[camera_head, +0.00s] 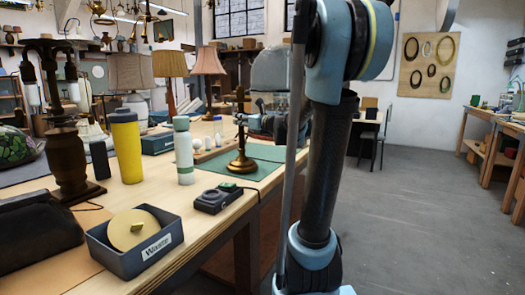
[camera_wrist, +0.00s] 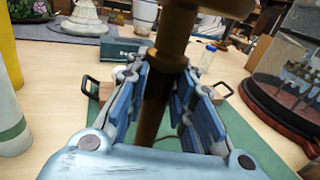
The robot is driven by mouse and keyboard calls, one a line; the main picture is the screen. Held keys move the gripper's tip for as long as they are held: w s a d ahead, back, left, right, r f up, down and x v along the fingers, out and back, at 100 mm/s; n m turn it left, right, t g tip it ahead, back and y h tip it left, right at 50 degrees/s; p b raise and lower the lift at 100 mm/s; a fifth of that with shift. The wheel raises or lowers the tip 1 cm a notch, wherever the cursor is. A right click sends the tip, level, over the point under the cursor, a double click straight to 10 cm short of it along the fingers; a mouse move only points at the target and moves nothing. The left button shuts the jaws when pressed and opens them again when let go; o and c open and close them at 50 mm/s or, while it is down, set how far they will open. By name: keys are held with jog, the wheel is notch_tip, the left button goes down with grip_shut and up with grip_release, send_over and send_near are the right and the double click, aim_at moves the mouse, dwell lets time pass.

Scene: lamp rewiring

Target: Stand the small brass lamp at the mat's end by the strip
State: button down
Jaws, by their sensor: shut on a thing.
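The small brass lamp (camera_head: 241,163) has a round stepped base and a thin stem. It is upright at the near left part of the green mat (camera_head: 268,152); I cannot tell whether its base touches the mat. My gripper (camera_head: 243,120) comes in from the right and is shut on its stem. In the wrist view the brass stem (camera_wrist: 152,112) runs between the blue finger pads (camera_wrist: 160,88). The lamp's base is hidden there. I cannot make out the strip for certain.
A black device with a green part (camera_head: 217,198) lies near the table edge, in front of the mat. The "Waste" bin (camera_head: 135,240), a pale green bottle (camera_head: 184,152) and a yellow bottle (camera_head: 126,148) stand left. A glass-domed case (camera_wrist: 285,85) stands right in the wrist view.

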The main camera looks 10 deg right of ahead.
jog(key=c, duration=1.3)
grip_release()
jog(key=shift+f, duration=0.1)
jog(key=shift+s+d, duration=0.1)
